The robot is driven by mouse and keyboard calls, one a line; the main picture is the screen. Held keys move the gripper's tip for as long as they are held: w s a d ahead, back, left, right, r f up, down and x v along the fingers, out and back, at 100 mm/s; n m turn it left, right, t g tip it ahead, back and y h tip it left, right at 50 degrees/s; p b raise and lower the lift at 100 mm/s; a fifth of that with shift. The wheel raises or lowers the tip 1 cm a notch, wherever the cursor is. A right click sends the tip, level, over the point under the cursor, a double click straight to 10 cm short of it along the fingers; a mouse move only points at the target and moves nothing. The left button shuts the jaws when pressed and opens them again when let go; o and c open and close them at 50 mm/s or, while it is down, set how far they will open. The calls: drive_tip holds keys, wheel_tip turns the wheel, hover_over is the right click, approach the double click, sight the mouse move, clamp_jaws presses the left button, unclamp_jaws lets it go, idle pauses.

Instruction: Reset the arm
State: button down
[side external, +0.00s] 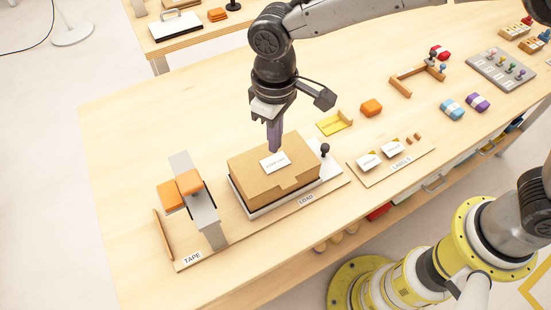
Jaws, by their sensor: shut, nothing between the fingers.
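My gripper (274,148) points straight down over the cardboard box (297,177), with its fingers shut and nothing between them. The fingertips are right at or just above the white label (273,162) on the box's top; I cannot tell whether they touch it. The box is closed and sits on a white tray on the board marked LOAD (328,193). A small black knob (324,150) stands at the tray's right back corner.
A TAPE board (192,258) with a grey holder and orange blocks stands left. A LABELS board (420,162) with white cards lies right. Behind are a yellow tray (335,123), an orange block (371,107) and a wooden frame (405,84). The table's left end is clear.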

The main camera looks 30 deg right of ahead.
drive_tip(key=w+d+r+m+t+y, duration=0.1)
drive_tip(key=w+d+r+m+t, duration=0.15)
drive_tip(key=d+r, duration=0.7)
drive_tip(key=s+d+r+m+t, duration=0.1)
drive_tip(key=s+d+r, duration=0.1)
drive_tip(key=d+r, duration=0.25)
drive_tip(key=s+d+r+m, duration=0.1)
drive_tip(key=s+d+r, duration=0.2)
drive_tip(key=d, duration=0.3)
drive_tip(key=s+d+r+m+t, duration=0.1)
drive_tip(key=s+d+m+t, duration=0.1)
drive_tip(key=s+d, duration=0.65)
drive_tip(key=s+d+f+h, duration=0.1)
drive_tip(key=s+f, duration=0.5)
drive_tip(key=s, duration=0.2)
drive_tip(key=shift+d, duration=0.25)
drive_tip(key=shift+s+n, duration=0.1)
drive_tip(key=shift+n, duration=0.15)
